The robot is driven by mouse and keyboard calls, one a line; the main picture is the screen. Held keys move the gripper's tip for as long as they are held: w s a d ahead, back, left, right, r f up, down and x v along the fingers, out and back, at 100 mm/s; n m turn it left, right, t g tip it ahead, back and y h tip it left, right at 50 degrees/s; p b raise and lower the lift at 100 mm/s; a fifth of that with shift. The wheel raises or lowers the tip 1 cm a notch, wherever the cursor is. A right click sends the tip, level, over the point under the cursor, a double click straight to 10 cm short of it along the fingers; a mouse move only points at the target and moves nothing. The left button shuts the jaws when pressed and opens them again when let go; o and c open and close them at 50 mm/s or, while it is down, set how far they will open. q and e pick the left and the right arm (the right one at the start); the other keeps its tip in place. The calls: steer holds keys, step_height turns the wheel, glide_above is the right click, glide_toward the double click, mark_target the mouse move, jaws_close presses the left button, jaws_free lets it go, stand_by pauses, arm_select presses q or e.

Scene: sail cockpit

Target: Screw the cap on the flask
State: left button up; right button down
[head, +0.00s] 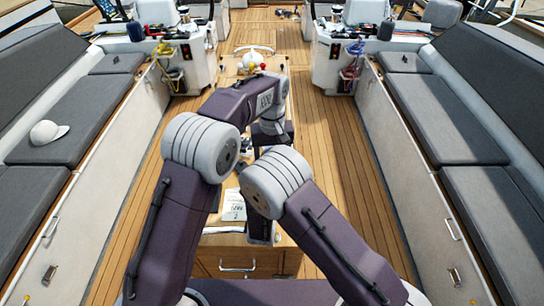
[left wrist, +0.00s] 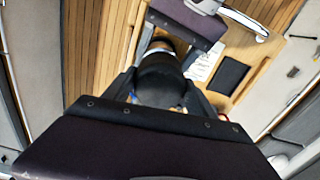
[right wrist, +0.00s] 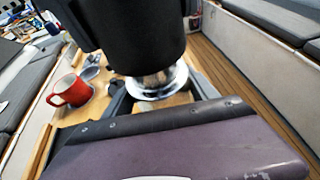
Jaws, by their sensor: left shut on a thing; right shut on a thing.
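The dark cap (left wrist: 164,84) is between the fingers of my left gripper (left wrist: 162,96), which is shut on it. It also shows as a broad black cylinder in the right wrist view (right wrist: 130,38). The flask (right wrist: 163,86) shows as a shiny silver neck and flared shoulder just under the cap. My right gripper (right wrist: 160,100) is shut on it, one finger on each side. The cap sits over the neck; whether its thread is engaged, I cannot tell. In the head view my arms hide most of both.
A red mug (right wrist: 72,91) stands on the wooden table near my right gripper. A white paper (head: 233,205) and a flat black item (left wrist: 230,75) lie on the table's near part.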

arm_select(q)
steer(key=shift+f, duration=0.55)
steer(key=shift+f, duration=0.55)
steer(key=n, duration=3.2)
